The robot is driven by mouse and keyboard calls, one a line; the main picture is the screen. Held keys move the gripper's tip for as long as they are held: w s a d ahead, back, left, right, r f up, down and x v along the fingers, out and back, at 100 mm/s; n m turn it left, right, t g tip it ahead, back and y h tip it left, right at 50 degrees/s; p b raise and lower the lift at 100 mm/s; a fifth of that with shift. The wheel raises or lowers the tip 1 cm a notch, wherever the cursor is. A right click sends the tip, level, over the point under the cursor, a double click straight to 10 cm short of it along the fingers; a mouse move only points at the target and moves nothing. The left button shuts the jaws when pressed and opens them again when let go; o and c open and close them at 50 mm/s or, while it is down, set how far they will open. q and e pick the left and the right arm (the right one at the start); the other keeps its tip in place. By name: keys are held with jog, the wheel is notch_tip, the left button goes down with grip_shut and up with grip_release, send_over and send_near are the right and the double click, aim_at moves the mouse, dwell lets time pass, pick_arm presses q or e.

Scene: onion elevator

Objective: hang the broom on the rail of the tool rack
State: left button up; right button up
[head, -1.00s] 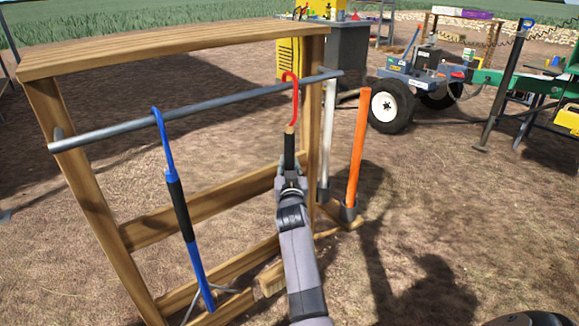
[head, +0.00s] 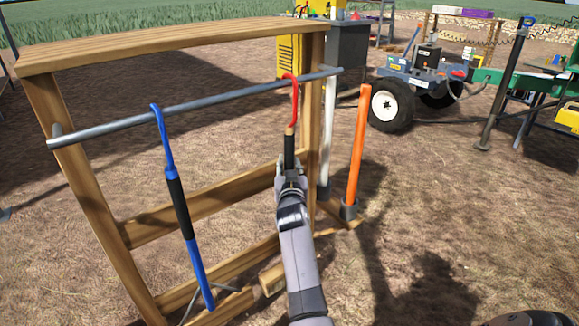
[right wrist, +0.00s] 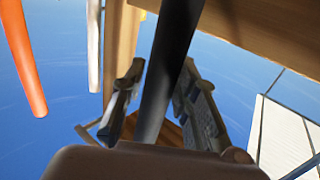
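The broom has a red hook (head: 295,100) at its top and a black grip (head: 290,150) below it. The red hook curves over the grey rail (head: 215,101) of the wooden tool rack (head: 85,180); exact contact is hard to see. My right gripper (head: 290,168) is around the black grip. In the right wrist view, its fingers (right wrist: 160,105) stand apart on both sides of the black grip (right wrist: 168,70), with a gap at the left finger. My arm hides much of the broom's lower part. My left gripper is out of view.
A blue tool with a black grip (head: 178,205) hangs on the rail further left. An orange pole (head: 359,140) and a white pole (head: 329,130) stand in holders at the rack's right side. A wheeled machine (head: 392,105) stands behind.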

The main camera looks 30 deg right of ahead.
jog(key=o, duration=0.4)
jog(key=shift+c, duration=0.2)
jog(key=shift+f, duration=0.1)
